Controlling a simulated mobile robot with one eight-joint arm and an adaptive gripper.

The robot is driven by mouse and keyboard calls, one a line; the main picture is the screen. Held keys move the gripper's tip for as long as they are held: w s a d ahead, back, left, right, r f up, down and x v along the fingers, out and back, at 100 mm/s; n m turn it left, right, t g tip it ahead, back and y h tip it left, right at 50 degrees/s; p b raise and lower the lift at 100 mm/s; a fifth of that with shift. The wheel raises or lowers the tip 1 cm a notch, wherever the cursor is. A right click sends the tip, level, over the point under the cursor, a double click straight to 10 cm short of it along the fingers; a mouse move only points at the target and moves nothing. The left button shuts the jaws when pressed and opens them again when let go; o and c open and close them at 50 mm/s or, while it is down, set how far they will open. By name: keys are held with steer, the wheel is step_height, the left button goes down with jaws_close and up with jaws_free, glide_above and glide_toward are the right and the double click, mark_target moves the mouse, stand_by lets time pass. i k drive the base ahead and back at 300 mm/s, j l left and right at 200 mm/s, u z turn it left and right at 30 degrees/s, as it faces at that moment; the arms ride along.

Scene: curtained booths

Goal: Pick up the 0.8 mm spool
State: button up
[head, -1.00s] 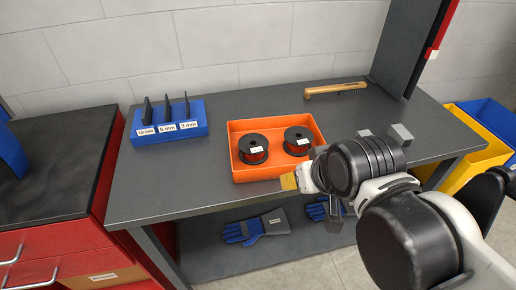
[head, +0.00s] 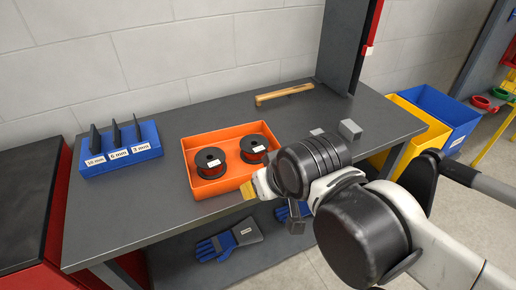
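Two dark spools with red-orange wire stand in an orange tray (head: 188,176) on the grey table. The left spool (head: 210,172) and the right spool (head: 262,142) each carry a small white label, too small to read, so I cannot tell which is 0.8 mm. Nothing is visibly held, but the space between the fingers is partly hidden.
A blue holder (head: 122,163) with dark plates labelled 10, 6 and 3 mm stands left. Gloves (head: 230,240) lie on the lower shelf. Yellow (head: 410,140) and blue (head: 448,112) bins stand right.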

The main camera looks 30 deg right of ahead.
mark_target(211, 166)
steer(key=k+j+z, duration=0.1)
steer(key=z, duration=0.25)
steer(key=k+z, duration=0.2)
steer(key=z, duration=0.15)
steer(key=k+z, duration=0.2)
steer(key=z, duration=0.15)
